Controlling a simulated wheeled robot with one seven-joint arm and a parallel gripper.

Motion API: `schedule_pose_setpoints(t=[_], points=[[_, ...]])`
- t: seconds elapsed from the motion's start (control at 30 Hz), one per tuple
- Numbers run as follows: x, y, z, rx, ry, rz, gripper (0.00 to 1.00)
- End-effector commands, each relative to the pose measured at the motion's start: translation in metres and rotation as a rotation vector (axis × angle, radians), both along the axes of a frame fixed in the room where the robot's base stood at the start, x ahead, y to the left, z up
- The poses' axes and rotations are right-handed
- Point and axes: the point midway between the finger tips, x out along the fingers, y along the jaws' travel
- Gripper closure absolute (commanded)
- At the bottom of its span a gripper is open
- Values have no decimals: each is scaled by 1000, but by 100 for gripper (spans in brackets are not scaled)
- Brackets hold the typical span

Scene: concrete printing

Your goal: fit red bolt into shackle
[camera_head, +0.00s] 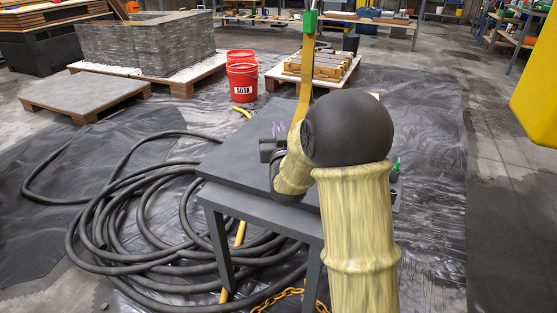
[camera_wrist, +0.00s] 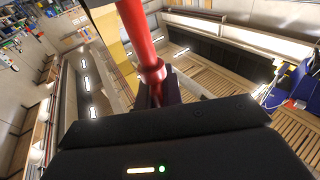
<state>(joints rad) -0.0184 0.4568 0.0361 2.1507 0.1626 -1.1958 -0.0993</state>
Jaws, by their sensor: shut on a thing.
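The red bolt (camera_wrist: 148,48) stands out of my gripper (camera_wrist: 157,92) in the wrist view, running up past the top edge, with a thicker collar low on its shaft. My gripper is shut on it. In the head view my gripper (camera_head: 273,143) is small and dark above the grey table, left of my arm; I cannot make out the bolt there. A yellow strap (camera_head: 306,75) hangs beside it from a green piece (camera_head: 310,21). I cannot make out the shackle in either view.
The grey table (camera_head: 235,160) is partly behind my arm. A black hose (camera_head: 100,225) lies coiled on the floor sheet at left. Red buckets (camera_head: 242,82) and a pallet with wood pieces (camera_head: 318,66) stand behind. A yellow object (camera_head: 537,85) juts in at right.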

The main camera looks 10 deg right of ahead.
Motion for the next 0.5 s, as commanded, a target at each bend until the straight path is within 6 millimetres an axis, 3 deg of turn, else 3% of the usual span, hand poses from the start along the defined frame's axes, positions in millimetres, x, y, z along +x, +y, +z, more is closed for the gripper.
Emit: schedule_pose_setpoints(t=[0.5], points=[[0,0,-14,0,0,0,100]])
